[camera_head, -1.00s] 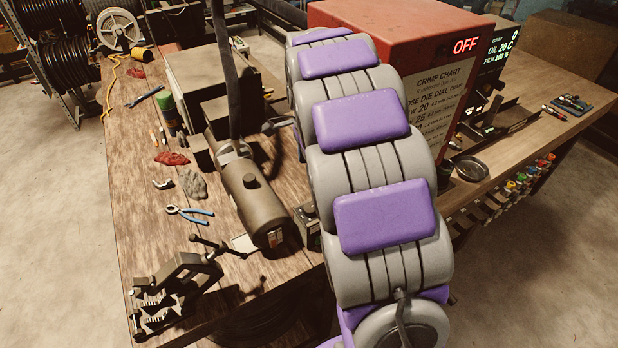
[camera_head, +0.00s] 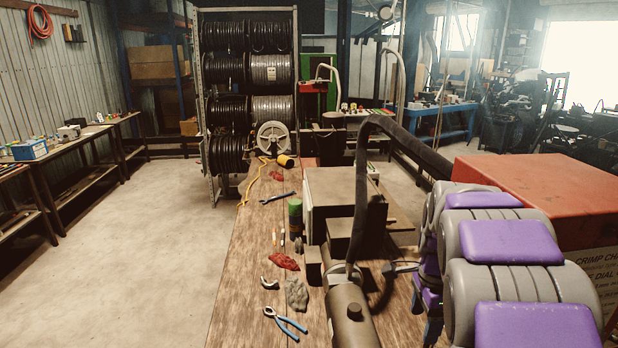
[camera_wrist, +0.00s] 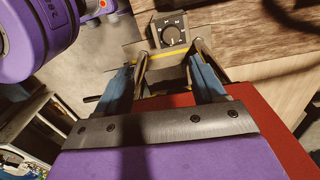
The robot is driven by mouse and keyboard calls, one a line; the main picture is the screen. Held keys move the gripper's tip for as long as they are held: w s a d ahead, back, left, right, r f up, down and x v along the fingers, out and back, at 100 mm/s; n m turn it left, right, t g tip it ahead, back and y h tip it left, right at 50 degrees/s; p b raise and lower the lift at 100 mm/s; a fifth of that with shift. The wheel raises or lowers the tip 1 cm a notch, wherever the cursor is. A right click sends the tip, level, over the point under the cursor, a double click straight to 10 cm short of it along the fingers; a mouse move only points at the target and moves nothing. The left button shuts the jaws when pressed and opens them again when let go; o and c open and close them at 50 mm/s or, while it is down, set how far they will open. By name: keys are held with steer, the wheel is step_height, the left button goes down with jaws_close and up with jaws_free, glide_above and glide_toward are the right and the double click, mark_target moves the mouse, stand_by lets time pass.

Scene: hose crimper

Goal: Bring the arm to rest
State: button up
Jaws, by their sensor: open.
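My gripper (camera_wrist: 172,62) shows in the wrist view with its two blue fingers apart and nothing held between them. A small dark box with a round dial (camera_wrist: 170,32) lies just beyond the fingertips. In the head view my purple and grey arm fills the lower right, in front of the red crimper housing (camera_head: 545,188). My gripper is out of sight in the head view.
The wooden bench (camera_head: 245,290) bears blue-handled pliers (camera_head: 285,322), red rags (camera_head: 284,261), a grey rag (camera_head: 297,294) and a dark cylinder (camera_head: 350,315) with a thick black hose (camera_head: 362,170). A hose reel rack (camera_head: 250,90) stands behind. The floor (camera_head: 165,235) at left is clear.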

steer(key=s+a+f+n+b, duration=0.2)
steer(key=s+n, duration=0.4)
steer(key=s, duration=0.4)
steer(key=s+a+f+n+g+b, duration=0.1)
steer(key=s+a+f+n, duration=0.3)
steer(key=s, duration=0.6)
steer(key=s+a+f+n+b, duration=0.3)
steer(key=s+a+n, duration=0.4)
steer(key=s, duration=0.3)
steer(key=shift+s+n+g, duration=0.3)
steer(key=shift+n, duration=0.4)
steer(key=shift+r, duration=0.1)
steer(key=shift+c, duration=0.3)
